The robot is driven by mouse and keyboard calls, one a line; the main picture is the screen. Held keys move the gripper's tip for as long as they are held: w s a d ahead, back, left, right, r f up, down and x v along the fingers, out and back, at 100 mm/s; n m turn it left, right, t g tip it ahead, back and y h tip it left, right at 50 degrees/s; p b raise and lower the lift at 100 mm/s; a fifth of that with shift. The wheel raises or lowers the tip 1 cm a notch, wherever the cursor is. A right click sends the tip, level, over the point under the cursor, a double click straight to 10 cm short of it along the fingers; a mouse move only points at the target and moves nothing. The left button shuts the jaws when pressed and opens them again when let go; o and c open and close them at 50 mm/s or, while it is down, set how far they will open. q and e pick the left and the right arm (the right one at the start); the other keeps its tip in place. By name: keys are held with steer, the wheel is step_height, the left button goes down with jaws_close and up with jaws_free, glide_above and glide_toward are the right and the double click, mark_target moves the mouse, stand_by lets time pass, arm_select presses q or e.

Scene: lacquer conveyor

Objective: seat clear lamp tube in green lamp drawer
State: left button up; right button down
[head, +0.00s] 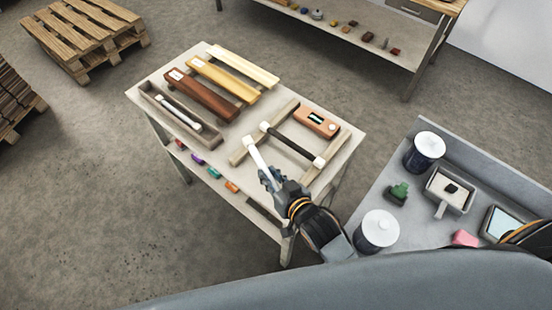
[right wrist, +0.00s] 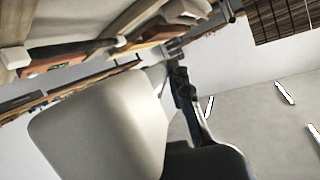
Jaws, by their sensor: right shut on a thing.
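A white tube, which looks like the clear lamp tube (head: 258,157), is held in my right gripper (head: 270,178), which is shut on it. The tube slants up and left over the wooden rack, its far end near the left rail; I cannot tell whether it touches. A dark tube with white ends (head: 292,145) lies across the rack. No drawer looks clearly green. A grey-brown drawer (head: 150,98) stands open at the left with a white-ended tube in it. In the right wrist view a large pale shape (right wrist: 95,125) hides much. My left gripper is not in view.
Red-brown (head: 200,96), yellow (head: 222,78) and cream (head: 243,66) long pieces lie at the table's back. An orange device (head: 316,122) sits right of them. Coloured blocks lie on the lower shelf. A grey bench (head: 405,215) with canisters stands at the right.

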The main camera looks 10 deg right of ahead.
steer(key=shift+w+d+f+b, duration=0.45)
steer(key=shift+w+f+b, duration=0.8)
steer(key=shift+w+b, duration=0.2)
steer(key=shift+w+d+f+b, duration=0.4)
steer(key=shift+w+f+b, duration=0.9)
steer(key=shift+b, duration=0.2)
steer(key=shift+w+d+f+b, duration=0.45)
steer(key=shift+w+f+b, duration=0.75)
steer(key=shift+w+b, duration=0.25)
steer(key=f+b, duration=0.1)
steer(key=b, duration=0.1)
steer(key=f+b, duration=0.2)
steer(key=shift+w+d+f, duration=0.1)
steer(key=shift+w+f, duration=0.1)
steer(key=shift+f, duration=0.1)
steer(key=shift+r, duration=0.1)
steer(key=c, duration=1.2)
jaws_free()
